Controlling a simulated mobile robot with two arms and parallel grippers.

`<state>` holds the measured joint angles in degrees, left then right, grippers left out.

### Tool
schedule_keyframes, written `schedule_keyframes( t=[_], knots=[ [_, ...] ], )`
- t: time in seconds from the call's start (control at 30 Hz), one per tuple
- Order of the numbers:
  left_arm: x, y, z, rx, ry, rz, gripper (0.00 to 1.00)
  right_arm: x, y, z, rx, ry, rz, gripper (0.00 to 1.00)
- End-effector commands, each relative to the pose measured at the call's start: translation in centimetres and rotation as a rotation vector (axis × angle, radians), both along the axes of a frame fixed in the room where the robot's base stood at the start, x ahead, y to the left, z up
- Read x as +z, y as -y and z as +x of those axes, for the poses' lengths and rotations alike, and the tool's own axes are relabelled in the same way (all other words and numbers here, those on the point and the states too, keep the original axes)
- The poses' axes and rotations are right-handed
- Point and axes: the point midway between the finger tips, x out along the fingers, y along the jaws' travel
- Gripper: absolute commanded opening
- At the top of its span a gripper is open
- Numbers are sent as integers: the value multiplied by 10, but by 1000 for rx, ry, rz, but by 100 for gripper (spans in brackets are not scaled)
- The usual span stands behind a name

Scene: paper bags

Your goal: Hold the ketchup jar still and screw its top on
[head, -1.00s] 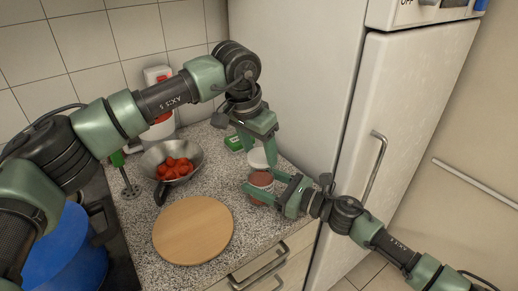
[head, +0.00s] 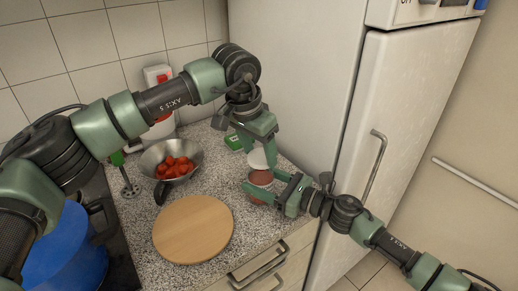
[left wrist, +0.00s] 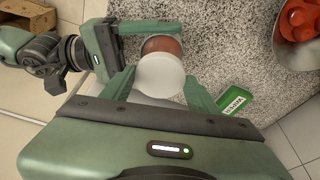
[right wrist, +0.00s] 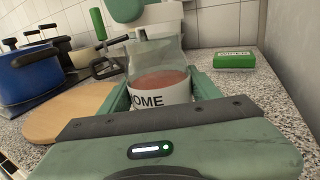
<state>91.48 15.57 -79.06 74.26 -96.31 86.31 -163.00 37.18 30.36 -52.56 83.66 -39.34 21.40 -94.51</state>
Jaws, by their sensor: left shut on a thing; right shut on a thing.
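The ketchup jar (head: 261,179) is clear glass with red ketchup inside and a white label, seen close in the right wrist view (right wrist: 160,82). It stands near the counter's right side. My right gripper (head: 266,186) is shut on the jar's body from the side. The white top (head: 258,159) is over the jar's mouth, and shows large in the left wrist view (left wrist: 160,76). My left gripper (left wrist: 158,92) reaches down from above and is shut on the top. The top's underside is hidden, so I cannot tell whether it touches the rim.
A round wooden board (head: 193,230) lies left of the jar. Behind it is a metal colander (head: 190,153) with red tomatoes. A green box (right wrist: 235,60) lies behind the jar. The fridge (head: 400,120) stands close on the right. A blue pot (head: 75,255) is at lower left.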

Motion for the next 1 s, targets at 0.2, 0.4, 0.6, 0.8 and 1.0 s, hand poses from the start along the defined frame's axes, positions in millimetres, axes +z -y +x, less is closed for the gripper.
schedule_keyframes(
  t=[0.2, 0.4, 0.6, 0.8, 1.0],
  knots=[
    [-5, 0, 0, 0, 0, 1, 23, -1, 0, 0, 0, -1, 0, 0],
    [-10, 0, 0, 0, 0, 1, 23, -1, 0, 0, 0, -1, 0, 0],
    [-14, 0, 0, 0, 0, 1, 23, -1, 0, 0, 0, -1, 0, 0],
    [-19, 0, 0, 0, -1, 1, 23, -1, 0, 0, 0, -1, 0, 0],
    [-20, 0, 0, 0, 0, 0, 85, -1, 0, 0, 0, -1, 0, 0]
  ],
)
